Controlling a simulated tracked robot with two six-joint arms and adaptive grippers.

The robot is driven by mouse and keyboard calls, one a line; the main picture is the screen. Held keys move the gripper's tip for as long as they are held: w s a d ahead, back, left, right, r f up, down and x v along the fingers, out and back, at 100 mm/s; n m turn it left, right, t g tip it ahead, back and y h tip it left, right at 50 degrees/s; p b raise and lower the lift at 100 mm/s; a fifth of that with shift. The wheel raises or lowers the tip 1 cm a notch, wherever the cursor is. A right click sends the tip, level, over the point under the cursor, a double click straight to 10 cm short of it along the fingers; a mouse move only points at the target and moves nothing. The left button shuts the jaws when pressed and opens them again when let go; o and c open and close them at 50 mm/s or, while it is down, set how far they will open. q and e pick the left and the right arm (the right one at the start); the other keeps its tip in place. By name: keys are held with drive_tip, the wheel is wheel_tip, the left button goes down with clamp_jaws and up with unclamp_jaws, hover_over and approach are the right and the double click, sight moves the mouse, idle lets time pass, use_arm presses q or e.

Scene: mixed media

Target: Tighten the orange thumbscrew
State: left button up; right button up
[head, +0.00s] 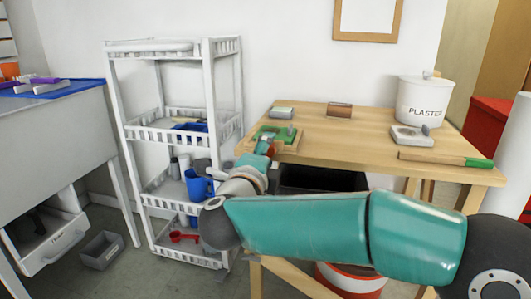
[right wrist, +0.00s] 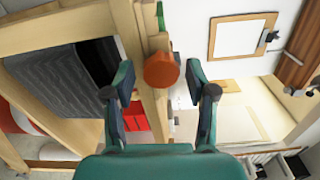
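The orange thumbscrew (right wrist: 162,70) shows its round end in the right wrist view, in front of a wooden block at the table's edge. My right gripper (right wrist: 160,80) is open. Its two teal fingers stand on either side of the thumbscrew in the picture, with a gap on each side and no visible contact. In the head view my right gripper (head: 262,150) is at the left front corner of the wooden table (head: 345,126). A small part of the thumbscrew (head: 274,147) shows there, mostly hidden by the gripper. My left gripper is not in view.
A white shelf cart (head: 113,90) stands close to the left. A black bin (head: 325,180) is under the table. A plaster pot (head: 422,100) and a green-ended tool (head: 445,159) are at the table's right.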

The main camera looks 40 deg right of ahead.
drive_tip(key=v, duration=0.6)
idle(0.3)
